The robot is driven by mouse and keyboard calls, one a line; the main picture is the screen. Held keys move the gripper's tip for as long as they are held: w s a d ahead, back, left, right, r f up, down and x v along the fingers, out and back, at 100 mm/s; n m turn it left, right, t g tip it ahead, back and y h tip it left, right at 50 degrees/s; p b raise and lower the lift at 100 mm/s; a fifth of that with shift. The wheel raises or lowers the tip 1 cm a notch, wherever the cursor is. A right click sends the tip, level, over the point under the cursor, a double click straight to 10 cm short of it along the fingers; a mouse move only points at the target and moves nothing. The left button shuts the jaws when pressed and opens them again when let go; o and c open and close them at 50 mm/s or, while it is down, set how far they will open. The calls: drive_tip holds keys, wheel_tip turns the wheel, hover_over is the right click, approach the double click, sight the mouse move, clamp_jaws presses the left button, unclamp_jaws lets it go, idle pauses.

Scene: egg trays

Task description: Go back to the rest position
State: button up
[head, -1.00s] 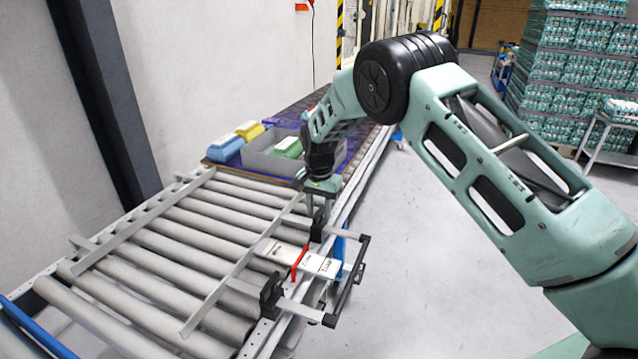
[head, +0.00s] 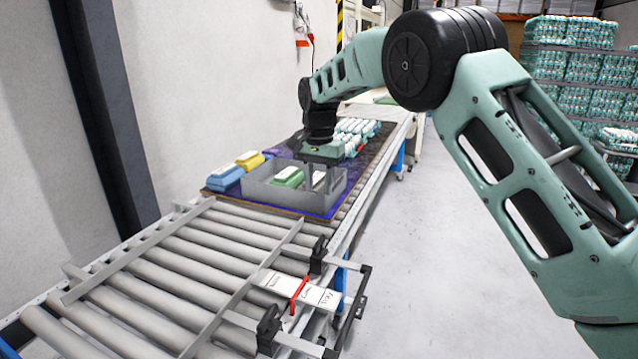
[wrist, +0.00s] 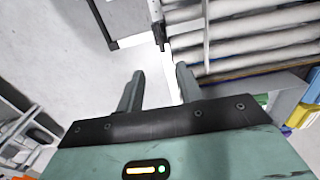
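My gripper (head: 320,182) hangs above the grey crate (head: 262,192), pointing down, with the arm reaching in from the right. In the wrist view my gripper (wrist: 160,72) shows its two fingers apart with nothing between them; bare floor shows past them. The task names no other object.
The crate holds a green carton (head: 288,177) and a second pale one. Blue (head: 224,178) and yellow (head: 250,160) cartons lie left of it. Rollers (head: 150,268) and a metal frame with a red slider (head: 299,292) are nearer. Several egg packs stand behind. Floor at right is clear.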

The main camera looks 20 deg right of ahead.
drive_tip(key=s+a+r+n+y, duration=0.1)
drive_tip(key=s+a+n, duration=0.25)
drive_tip(key=s, duration=0.35)
drive_tip(key=s+a+r+n, duration=0.2)
drive_tip(key=s+a, duration=0.3)
drive_tip(key=s, duration=0.2)
drive_tip(key=s+f+n, duration=0.2)
drive_tip(key=s+n, duration=0.3)
drive_tip(key=s, duration=1)
drive_tip(key=s+d+f+n, duration=0.1)
drive_tip(key=s+n, duration=0.4)
drive_tip(key=s, duration=1)
drive_tip(key=shift+s+d+f, duration=0.15)
drive_tip(key=shift+d+f, duration=0.15)
drive_tip(key=shift+f, duration=0.35)
